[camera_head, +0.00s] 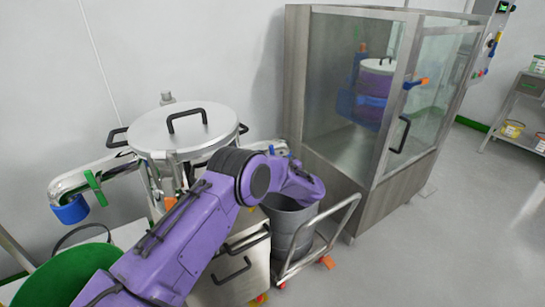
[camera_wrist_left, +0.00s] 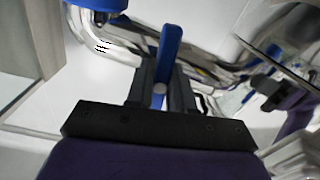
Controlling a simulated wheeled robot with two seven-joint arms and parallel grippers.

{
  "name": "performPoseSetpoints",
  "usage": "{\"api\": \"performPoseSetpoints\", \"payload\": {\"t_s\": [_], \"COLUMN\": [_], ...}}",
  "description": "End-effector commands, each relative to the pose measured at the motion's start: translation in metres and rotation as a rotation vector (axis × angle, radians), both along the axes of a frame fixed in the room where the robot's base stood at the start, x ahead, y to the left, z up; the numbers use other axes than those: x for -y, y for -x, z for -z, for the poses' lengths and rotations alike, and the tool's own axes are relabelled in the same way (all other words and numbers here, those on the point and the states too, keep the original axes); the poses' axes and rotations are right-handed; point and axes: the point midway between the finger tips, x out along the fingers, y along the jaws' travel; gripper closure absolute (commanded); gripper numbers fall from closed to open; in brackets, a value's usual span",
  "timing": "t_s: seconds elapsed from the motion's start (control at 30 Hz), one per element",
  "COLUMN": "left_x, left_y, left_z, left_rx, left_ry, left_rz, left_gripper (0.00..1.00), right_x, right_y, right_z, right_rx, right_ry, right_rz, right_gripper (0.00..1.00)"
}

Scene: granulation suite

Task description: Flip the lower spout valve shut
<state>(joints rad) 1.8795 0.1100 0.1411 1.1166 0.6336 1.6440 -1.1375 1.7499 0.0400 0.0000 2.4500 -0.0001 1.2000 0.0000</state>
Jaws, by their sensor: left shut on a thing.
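A steel vessel (camera_head: 183,128) with a round lid stands left of centre in the head view. A steel spout pipe on its right side is mostly hidden behind my purple left arm, with a bit of blue (camera_head: 277,147) showing there. In the left wrist view, a blue valve lever (camera_wrist_left: 170,42) stands between the dark fingers of my left gripper (camera_wrist_left: 166,90), which is shut on it. A bent steel pipe (camera_wrist_left: 103,48) with a blue end (camera_wrist_left: 98,4) runs beside it. The left fingers are hidden in the head view. My right gripper is not in view.
Another spout with a green handle (camera_head: 95,187) and blue end (camera_head: 70,209) sticks out left. A grey bucket (camera_head: 290,222) stands on a cart (camera_head: 318,240) below my wrist. A glass-walled cabinet (camera_head: 345,135) stands right. A green bin (camera_head: 60,277) is at lower left. The right floor is clear.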

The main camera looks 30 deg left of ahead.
Motion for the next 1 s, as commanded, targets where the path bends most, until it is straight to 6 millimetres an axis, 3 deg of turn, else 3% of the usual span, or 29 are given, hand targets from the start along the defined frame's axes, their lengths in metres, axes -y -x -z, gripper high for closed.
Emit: {"api": "performPoseSetpoints", "payload": {"t_s": [0.3, 0.83, 0.87, 0.9, 0.93, 1.0], "left_x": [0.0004, 0.0003, 0.0002, 0.0002, 0.0002, 0.0001], "left_y": [0.0002, 0.0004, 0.0003, 0.0003, 0.0003, 0.0002], "left_z": [0.0008, 0.0014, 0.0014, 0.0013, 0.0012, 0.0010], "left_rx": [-0.105, -0.125, -0.125, -0.125, -0.125, -0.123], "left_ry": [-0.042, -0.050, -0.050, -0.049, -0.049, -0.050], "left_rz": [0.001, 0.001, 0.000, 0.000, 0.000, 0.000], "left_gripper": [1.00, 1.00, 0.71, 0.58, 0.53, 0.53], "right_x": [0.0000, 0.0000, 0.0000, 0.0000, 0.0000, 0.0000], "right_y": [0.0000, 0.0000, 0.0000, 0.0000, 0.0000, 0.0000], "right_z": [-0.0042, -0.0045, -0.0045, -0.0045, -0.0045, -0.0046], "right_rx": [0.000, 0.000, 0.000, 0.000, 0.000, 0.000], "right_ry": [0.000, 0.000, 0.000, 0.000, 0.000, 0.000], "right_rz": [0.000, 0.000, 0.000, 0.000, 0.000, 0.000], "right_gripper": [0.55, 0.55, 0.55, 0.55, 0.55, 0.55]}}
